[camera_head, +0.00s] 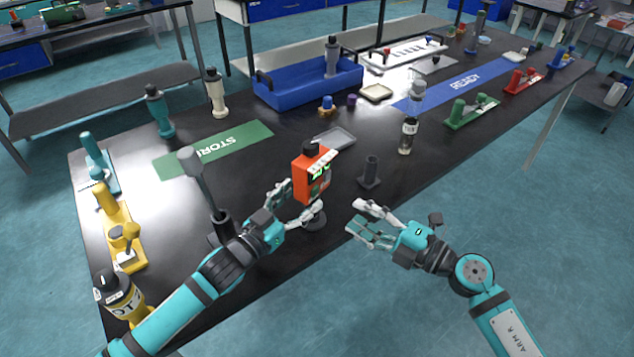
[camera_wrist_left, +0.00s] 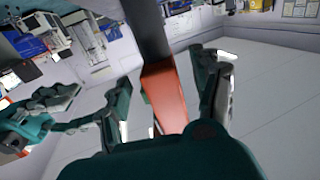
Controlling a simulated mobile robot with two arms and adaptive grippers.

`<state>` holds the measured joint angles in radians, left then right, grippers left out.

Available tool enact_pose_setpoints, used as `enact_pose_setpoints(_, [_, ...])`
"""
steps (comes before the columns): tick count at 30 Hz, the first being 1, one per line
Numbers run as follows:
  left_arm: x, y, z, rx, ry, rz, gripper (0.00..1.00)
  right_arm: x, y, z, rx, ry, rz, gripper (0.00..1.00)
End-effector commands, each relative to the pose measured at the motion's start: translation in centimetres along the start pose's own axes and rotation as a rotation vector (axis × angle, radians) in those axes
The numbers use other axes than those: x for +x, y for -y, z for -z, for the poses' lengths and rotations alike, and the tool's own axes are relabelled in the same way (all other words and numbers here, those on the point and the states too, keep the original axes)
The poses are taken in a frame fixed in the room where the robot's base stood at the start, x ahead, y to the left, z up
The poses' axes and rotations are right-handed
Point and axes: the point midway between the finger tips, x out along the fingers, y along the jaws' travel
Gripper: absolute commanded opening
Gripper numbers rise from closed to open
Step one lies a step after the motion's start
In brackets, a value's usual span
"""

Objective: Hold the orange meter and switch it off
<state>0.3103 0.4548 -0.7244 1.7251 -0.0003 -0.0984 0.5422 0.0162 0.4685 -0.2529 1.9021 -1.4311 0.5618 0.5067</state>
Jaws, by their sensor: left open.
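The orange meter (camera_head: 303,184) stands upright near the table's front edge, with a black knob (camera_head: 311,147) on top and a lit green display (camera_head: 321,168). My left gripper (camera_head: 296,203) is open, with one finger on either side of the meter's lower part. In the left wrist view the meter (camera_wrist_left: 165,95) is between the two spread fingers (camera_wrist_left: 163,98); contact cannot be told.
A dark holder (camera_head: 369,174) stands right of the meter, with a grey tray (camera_head: 334,139) behind it. A grey-headed tool (camera_head: 196,176) stands left of my left gripper. A blue bin (camera_head: 300,92), a green STORE mat (camera_head: 170,164) and a blue READY mat (camera_head: 436,94) lie farther back.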

Motion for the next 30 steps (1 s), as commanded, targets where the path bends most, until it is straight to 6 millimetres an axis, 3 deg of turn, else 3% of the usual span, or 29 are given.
enact_pose_setpoints(3, [2.5,0.0,0.1,0.0,-0.002,0.0,0.65,0.0,0.0,0.0,0.0,0.0,0.0,0.38])
enact_pose_setpoints(10, [5.8,0.0,0.1,0.001,-0.002,-0.001,0.65,0.0,0.0,0.0,0.0,0.0,0.0,0.38])
enact_pose_setpoints(15, [6.8,0.0,0.1,0.001,-0.001,-0.001,0.65,0.0,0.0,0.0,0.0,0.0,0.0,0.38])
enact_pose_setpoints(24, [7.0,0.0,0.0,0.0,-0.001,-0.001,0.65,0.0,0.0,0.0,0.0,0.0,0.0,0.38])
enact_pose_setpoints(30, [6.9,0.0,0.0,0.0,-0.001,-0.001,0.39,0.0,0.0,0.0,0.0,0.0,0.0,0.38])
